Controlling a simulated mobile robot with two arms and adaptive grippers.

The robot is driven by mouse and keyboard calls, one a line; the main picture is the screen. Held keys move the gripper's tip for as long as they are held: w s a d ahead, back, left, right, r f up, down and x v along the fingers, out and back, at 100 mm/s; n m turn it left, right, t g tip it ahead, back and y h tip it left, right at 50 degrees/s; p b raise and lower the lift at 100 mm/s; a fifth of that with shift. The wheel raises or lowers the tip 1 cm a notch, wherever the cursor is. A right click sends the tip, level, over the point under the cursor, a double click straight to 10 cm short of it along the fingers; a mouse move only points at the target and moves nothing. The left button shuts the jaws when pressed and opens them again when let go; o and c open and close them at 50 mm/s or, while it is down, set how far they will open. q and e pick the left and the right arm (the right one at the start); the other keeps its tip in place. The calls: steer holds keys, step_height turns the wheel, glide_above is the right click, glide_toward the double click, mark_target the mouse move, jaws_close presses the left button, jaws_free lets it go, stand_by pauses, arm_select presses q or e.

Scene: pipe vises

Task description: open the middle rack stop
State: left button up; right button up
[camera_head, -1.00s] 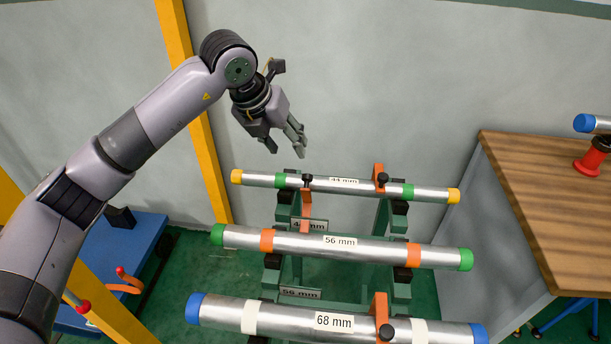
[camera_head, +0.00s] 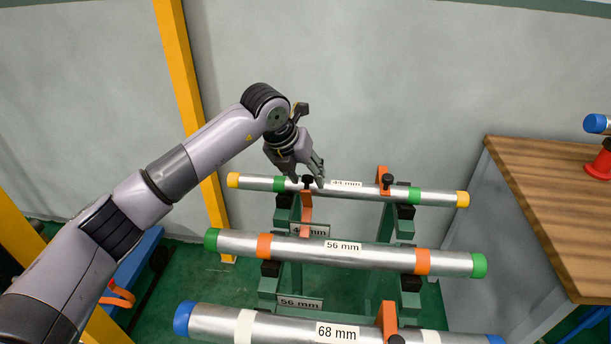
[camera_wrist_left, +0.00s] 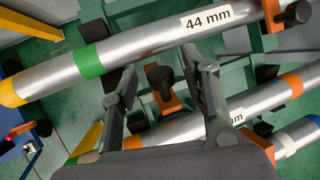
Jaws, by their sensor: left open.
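The middle rack stop (camera_head: 306,207) is an orange upright piece with a black knob on top, standing between the 44 mm pipe and the 56 mm pipe (camera_head: 340,253). In the left wrist view its black knob (camera_wrist_left: 161,79) shows between my fingers, with orange below it. My left gripper (camera_head: 306,181) is open and empty, its fingertips close around the knob's place in the head view. In the wrist view the fingers (camera_wrist_left: 162,62) stand on both sides of the knob. I cannot tell whether they touch it. My right gripper is out of view.
The 44 mm pipe (camera_head: 265,183) lies just behind the stop; its own orange stop (camera_head: 384,176) is to the right. The 68 mm pipe (camera_head: 270,328) lies in front with another orange stop (camera_head: 389,317). A wooden-topped bench (camera_head: 545,185) is at the right.

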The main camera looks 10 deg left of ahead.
arm_select(q)
jaws_close()
stand_by(0.4)
stand_by(0.4)
